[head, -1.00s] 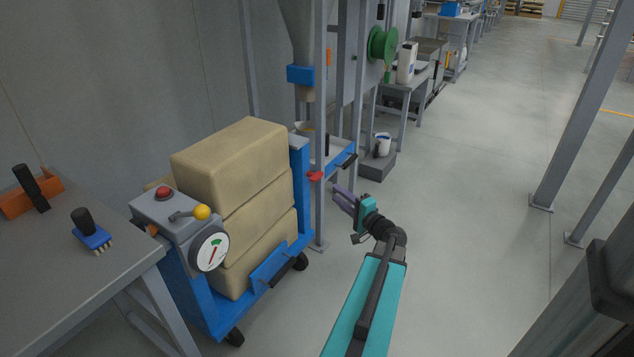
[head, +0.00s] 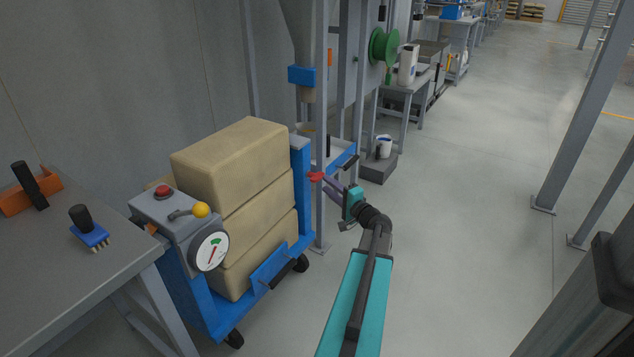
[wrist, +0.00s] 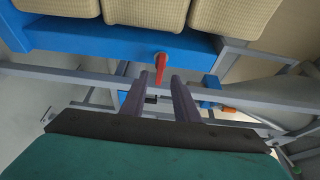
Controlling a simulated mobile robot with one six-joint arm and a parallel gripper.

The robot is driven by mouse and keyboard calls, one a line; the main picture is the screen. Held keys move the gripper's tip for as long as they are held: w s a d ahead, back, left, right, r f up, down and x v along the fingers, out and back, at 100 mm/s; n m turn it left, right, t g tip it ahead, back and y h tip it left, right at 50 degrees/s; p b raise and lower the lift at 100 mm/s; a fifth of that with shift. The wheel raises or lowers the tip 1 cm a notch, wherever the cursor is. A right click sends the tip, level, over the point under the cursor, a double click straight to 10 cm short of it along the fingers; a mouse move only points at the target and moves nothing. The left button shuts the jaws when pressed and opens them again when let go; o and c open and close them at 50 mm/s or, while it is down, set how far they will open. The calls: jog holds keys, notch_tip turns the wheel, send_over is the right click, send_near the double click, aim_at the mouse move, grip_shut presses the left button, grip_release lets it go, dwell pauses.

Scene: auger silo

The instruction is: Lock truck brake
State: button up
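The truck (head: 301,222) is a blue wheeled cart loaded with beige sacks (head: 233,164), left of centre in the head view. A red lever (head: 315,177), which looks like its brake, sticks out at the truck's far right end. In the wrist view the red lever (wrist: 160,66) hangs from the blue truck edge (wrist: 110,47), pointing down toward me. My gripper (head: 330,187) is close to the lever in the head view. In the wrist view my gripper (wrist: 158,84) is open, with the lever's lower end at or just beyond the gap between the purple fingertips. Contact is not clear.
A grey upright post (head: 319,120) stands right by the lever. A control box with a yellow-knobbed lever (head: 200,211) and a dial (head: 209,249) is at the near left. A grey workbench (head: 60,270) is farther left. The floor on the right is open.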

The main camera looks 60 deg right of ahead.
aim_at(320, 179)
jog(key=shift+b+x, duration=0.75)
jog(key=shift+x, duration=2.8)
